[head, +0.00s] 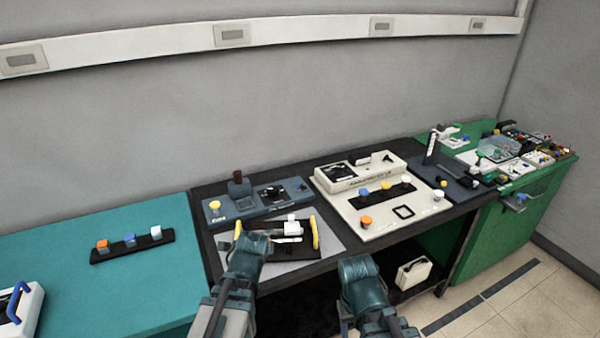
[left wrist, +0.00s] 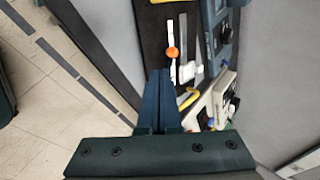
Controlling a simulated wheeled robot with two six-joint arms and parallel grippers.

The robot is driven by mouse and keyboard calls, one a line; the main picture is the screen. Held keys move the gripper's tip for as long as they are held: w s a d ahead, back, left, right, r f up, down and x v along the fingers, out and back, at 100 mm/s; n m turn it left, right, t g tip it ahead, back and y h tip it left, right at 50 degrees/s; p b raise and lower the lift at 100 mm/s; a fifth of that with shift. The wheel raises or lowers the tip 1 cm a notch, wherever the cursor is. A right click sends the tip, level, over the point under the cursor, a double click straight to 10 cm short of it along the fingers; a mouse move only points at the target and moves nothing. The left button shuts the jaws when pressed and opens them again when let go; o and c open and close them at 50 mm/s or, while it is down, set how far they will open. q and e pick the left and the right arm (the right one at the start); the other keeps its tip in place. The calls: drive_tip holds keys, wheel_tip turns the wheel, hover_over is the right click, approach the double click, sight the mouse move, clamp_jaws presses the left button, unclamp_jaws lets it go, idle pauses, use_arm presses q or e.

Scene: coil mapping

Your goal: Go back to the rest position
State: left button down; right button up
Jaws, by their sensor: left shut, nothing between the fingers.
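My left gripper (head: 248,244) is over the front left part of the black tray with yellow handles, near its left handle, in the head view. In the left wrist view the two dark blue fingers of my left gripper (left wrist: 160,74) lie together, shut with nothing between them. My right gripper (head: 358,268) is in front of the table edge, below the cream panel. Its fingers are hidden, so I cannot see how they stand.
The black tray (head: 300,252) lies on a grey mat, with a white block (head: 291,227). Behind is a blue-grey device (head: 245,210); to the right is a cream panel (head: 340,190) with knobs. A teal table (head: 150,275) is left, a green bench (head: 525,215) right. Floor shows at lower right.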

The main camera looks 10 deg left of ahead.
use_arm(q)
drive_tip(key=s+d+f+n+g, duration=0.2)
drive_tip(key=s+d+n+g, duration=0.2)
drive_tip(key=s+d, duration=0.4)
drive_tip(key=s+d+f+n+g, duration=0.3)
drive_tip(key=s+d+n, duration=0.4)
drive_tip(key=s, duration=0.3)
drive_tip(key=shift+d+f+n+g, duration=0.15)
drive_tip(key=shift+d+n+g, duration=0.15)
drive_tip(key=shift+d+g, duration=0.35)
drive_tip(key=shift+w+h, duration=0.1)
drive_tip(key=shift+h, duration=0.2)
